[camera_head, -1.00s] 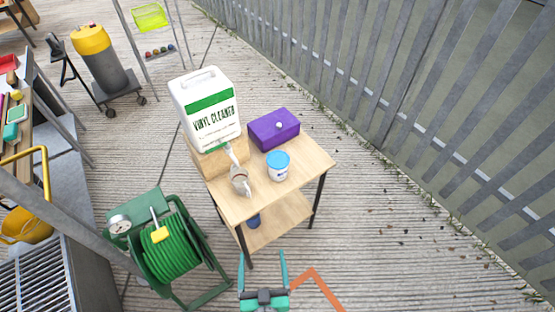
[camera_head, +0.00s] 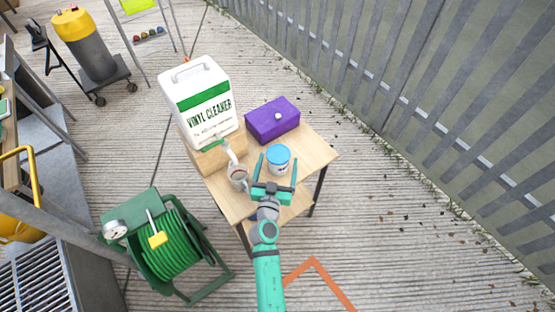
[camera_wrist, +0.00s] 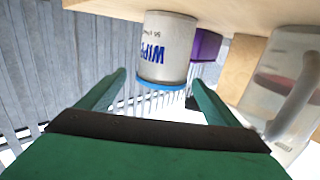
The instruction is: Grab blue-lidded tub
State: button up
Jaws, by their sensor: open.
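The blue-lidded tub (camera_head: 278,160) is white and stands upright on the small wooden table (camera_head: 318,152). In the wrist view the tub (camera_wrist: 167,50) appears upside down, with "WIPES"-like lettering on its side and its blue lid at the bottom. My gripper (camera_head: 276,167) is open, just on the near side of the tub in the head view. In the wrist view my gripper's fingers (camera_wrist: 160,85) are spread, with the tub ahead between and beyond their tips. I cannot tell whether either finger touches it.
A purple box (camera_head: 273,120) sits behind the tub. A large vinyl cleaner jug (camera_head: 200,105) stands on a wooden block at the left, its spout over a clear mug (camera_head: 238,177) close to my gripper. A green hose reel (camera_head: 170,245) stands left of the table.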

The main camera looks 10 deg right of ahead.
aim_at(280, 145)
jog(key=x, duration=0.3)
jog(key=shift+a, duration=0.1)
jog(key=shift+w+d+r, duration=0.1)
jog(key=shift+w+d, duration=0.25)
jog(key=shift+w, duration=0.05)
jog(key=x, duration=0.4)
jog(key=shift+w+a, duration=0.15)
jog(key=shift+a, duration=0.15)
jog(key=shift+r, duration=0.1)
jog(key=c, duration=1.2)
jog(key=shift+r, duration=0.15)
